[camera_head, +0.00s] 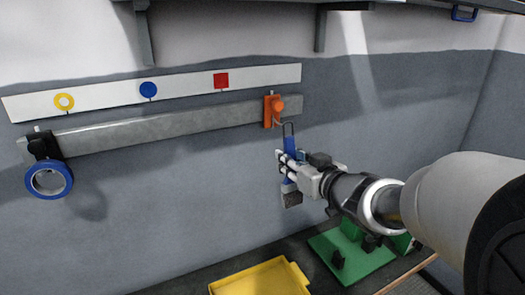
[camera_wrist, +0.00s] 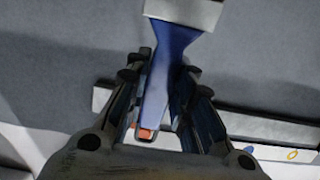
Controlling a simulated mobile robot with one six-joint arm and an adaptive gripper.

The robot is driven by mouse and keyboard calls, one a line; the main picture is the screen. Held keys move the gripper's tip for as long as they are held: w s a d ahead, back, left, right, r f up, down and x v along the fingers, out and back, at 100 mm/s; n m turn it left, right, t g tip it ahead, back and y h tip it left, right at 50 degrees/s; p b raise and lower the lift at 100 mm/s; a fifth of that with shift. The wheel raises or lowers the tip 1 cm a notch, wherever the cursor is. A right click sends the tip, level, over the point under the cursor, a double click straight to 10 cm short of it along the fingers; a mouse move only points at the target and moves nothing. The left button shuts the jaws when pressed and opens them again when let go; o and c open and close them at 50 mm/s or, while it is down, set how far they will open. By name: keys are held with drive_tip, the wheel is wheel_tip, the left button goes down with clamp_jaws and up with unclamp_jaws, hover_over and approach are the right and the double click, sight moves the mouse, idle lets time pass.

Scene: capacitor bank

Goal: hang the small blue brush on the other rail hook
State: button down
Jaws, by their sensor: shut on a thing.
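My gripper (camera_head: 289,166) is shut on the small blue brush (camera_head: 290,143), just below the right end of the wall rail. The brush hangs upright, with its wire loop at the top and dark bristles at the bottom. In the wrist view, the brush's blue handle (camera_wrist: 165,75) runs between both fingers (camera_wrist: 156,95), with the metal band beyond them. The orange hook (camera_head: 271,110) sits on the rail's right end, beside the loop. I cannot tell whether the loop is around the hook. The black hook (camera_head: 40,147) at the rail's left end bears a blue ring (camera_head: 64,181).
The grey rail (camera_head: 160,127) runs under a white strip (camera_head: 110,94) with yellow, blue and red marks. Below are a yellow tray (camera_head: 262,280) and a green board (camera_head: 350,262) with dark parts. The wall between the hooks is free.

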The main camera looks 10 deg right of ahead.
drive_tip(key=shift+b+x, duration=0.6)
drive_tip(key=shift+x, duration=1.7)
drive_tip(key=shift+f, duration=0.2)
drive_tip(key=c, duration=1.3)
unclamp_jaws()
drive_tip(key=shift+s, duration=0.15)
